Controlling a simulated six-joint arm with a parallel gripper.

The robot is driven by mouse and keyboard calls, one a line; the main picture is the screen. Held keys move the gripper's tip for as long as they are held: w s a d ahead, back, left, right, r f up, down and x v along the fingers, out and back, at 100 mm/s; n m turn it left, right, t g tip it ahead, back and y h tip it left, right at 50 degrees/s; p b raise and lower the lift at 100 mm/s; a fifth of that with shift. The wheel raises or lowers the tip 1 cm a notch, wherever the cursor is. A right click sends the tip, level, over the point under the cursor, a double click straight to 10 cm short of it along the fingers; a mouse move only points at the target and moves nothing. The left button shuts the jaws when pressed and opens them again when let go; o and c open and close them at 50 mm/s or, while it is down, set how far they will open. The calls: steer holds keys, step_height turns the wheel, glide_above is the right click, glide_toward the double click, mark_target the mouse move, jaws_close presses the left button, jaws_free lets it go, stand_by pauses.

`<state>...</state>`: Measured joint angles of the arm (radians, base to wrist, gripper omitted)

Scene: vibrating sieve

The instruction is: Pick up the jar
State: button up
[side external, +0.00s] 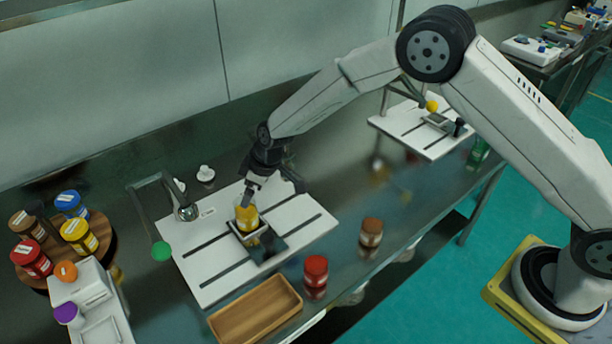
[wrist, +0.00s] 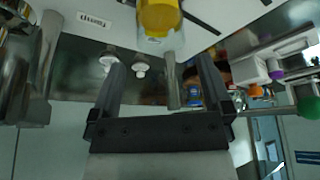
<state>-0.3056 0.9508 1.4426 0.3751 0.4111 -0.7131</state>
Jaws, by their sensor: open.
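A yellow-lidded jar (side external: 246,218) stands in a small grey square holder (side external: 260,235) on the white slotted plate (side external: 200,285). My gripper (side external: 251,190) is just above and beside the jar's top, pointing down. In the wrist view the fingers (wrist: 160,65) are spread apart with nothing held between them. The yellow jar (wrist: 160,18) shows there at the top edge, beyond the fingertips and cut off by the frame. Whether a finger touches it cannot be told.
A red-lidded jar (side external: 316,268) and a brown-lidded jar (side external: 371,230) stand to the right. A wooden tray (side external: 256,312) lies in front. A round wooden stand (side external: 99,250) holds several jars at left. A bent metal arm with a green knob (side external: 161,251) rises beside the plate.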

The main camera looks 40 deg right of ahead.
mark_target(247, 214)
steer(key=shift+w+a+f, duration=0.1)
steer(key=shift+a+f, duration=0.05)
steer(key=shift+x, duration=1.25)
steer(key=shift+f, duration=0.15)
steer(key=shift+x, duration=2.45)
steer(key=c, duration=1.2)
